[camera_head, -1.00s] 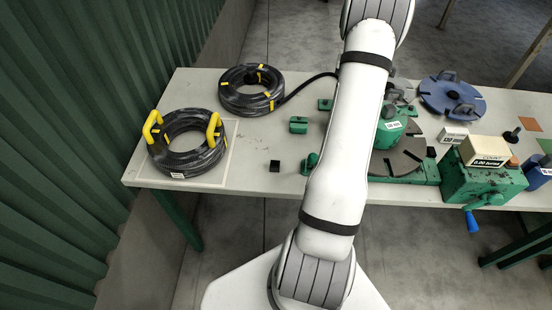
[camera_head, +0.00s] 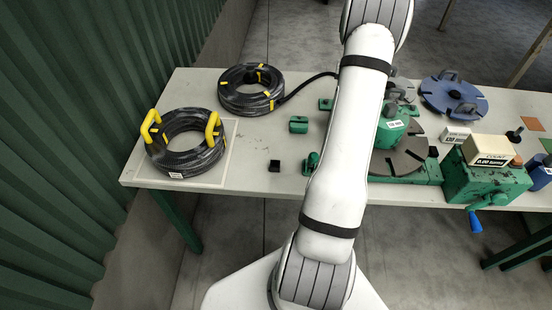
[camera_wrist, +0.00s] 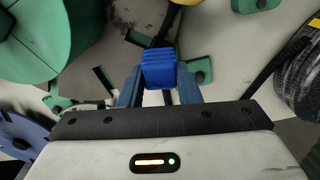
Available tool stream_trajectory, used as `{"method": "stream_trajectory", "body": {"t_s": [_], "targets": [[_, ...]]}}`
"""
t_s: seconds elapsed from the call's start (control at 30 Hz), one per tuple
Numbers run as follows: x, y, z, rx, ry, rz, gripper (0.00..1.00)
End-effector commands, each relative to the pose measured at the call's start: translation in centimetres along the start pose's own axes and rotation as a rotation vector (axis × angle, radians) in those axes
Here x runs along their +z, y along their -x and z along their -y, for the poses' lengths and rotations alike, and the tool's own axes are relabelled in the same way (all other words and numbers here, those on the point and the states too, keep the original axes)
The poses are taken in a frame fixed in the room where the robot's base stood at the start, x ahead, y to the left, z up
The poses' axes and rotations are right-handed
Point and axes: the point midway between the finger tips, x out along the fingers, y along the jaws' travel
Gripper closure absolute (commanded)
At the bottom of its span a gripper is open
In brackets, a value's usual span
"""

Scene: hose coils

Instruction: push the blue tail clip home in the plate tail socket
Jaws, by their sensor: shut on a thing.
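The blue tail clip (camera_wrist: 158,68) is between the two fingers of my gripper (camera_wrist: 159,86) in the wrist view, and the gripper is shut on it. The clip stands out past the fingertips, over a pale grey surface. The dark round plate (camera_head: 408,158) lies on its green base at the right of the arm in the head view. My arm covers part of the plate and hides the gripper and clip there. I cannot make out the tail socket clearly in either view, nor tell whether the clip touches it.
A green drum (camera_wrist: 38,38) is close by at upper left in the wrist view. A hose coil (camera_wrist: 302,75) is at right. In the head view, a coil with yellow handles (camera_head: 184,145) and another coil (camera_head: 250,92) lie left; a green crank box (camera_head: 484,184) stands right.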

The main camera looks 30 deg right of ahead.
Motion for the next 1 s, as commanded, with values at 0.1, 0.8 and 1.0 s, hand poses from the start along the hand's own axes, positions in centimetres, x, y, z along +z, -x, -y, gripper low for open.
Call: {"method": "stream_trajectory", "body": {"t_s": [0.1, 0.8, 1.0], "targets": [[-0.01, 0.0, 0.0, 0.0, 0.0, 0.0, 0.97], [0.0, -0.02, 0.0, 0.0, 0.0, 0.0, 0.45], [0.0, -0.02, 0.0, 0.0, 0.0, 0.0, 0.45]]}}
